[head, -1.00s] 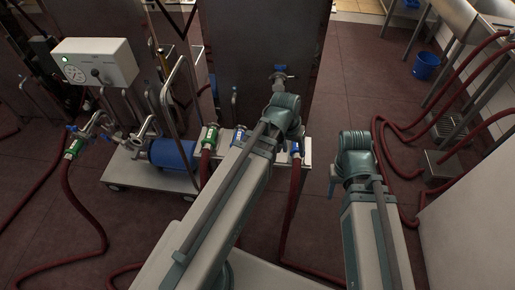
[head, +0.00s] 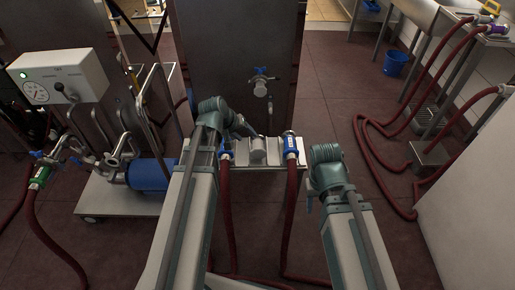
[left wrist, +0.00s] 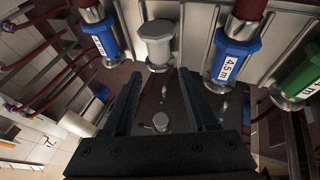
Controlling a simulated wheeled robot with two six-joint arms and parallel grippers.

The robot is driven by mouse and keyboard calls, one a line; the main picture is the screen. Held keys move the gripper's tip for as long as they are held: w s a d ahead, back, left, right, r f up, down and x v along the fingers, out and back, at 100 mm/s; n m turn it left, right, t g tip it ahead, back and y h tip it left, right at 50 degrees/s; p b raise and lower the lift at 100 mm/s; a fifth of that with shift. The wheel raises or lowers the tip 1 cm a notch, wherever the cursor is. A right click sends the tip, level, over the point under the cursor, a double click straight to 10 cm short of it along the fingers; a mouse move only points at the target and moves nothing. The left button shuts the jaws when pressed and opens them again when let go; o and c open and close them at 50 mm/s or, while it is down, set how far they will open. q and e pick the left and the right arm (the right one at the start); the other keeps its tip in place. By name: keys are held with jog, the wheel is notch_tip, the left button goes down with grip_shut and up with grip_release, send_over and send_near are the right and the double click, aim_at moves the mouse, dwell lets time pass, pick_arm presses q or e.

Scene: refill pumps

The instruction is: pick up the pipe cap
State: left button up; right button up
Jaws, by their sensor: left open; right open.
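The pipe cap (left wrist: 158,42) is a light grey, faceted plug standing in a metal rack between two blue hose couplings. In the head view the cap (head: 258,150) sits on the rack just right of my left gripper (head: 240,127), which my arm partly hides. In the left wrist view my left gripper (left wrist: 160,75) is open and empty, its dark fingers pointing toward the cap, which lies beyond the fingertips. My right gripper (head: 309,203) is mostly hidden by its arm, at the right, away from the rack.
Blue couplings (left wrist: 235,55) (head: 290,145) with red hoses flank the cap closely. A green coupling (left wrist: 300,75) stands further along the rack. A metal panel with a valve (head: 260,82) is behind. A pump cart (head: 105,200) stands left. Red hoses lie on the floor at right.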

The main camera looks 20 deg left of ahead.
aim_at(256, 143)
pick_arm(q)
jog(key=b+x, duration=0.3)
jog(key=x, duration=0.2)
jog(key=shift+w+d+f+b, duration=0.1)
jog(key=shift+w+f+b, duration=0.1)
jog(key=shift+b, duration=0.15)
jog(key=shift+f, duration=0.1)
jog(key=b+x, duration=0.4)
jog(key=x, duration=0.1)
jog(key=shift+d+f+b, duration=0.1)
jog(key=shift+d+b, duration=0.05)
jog(key=shift+b, duration=0.15)
grip_shut()
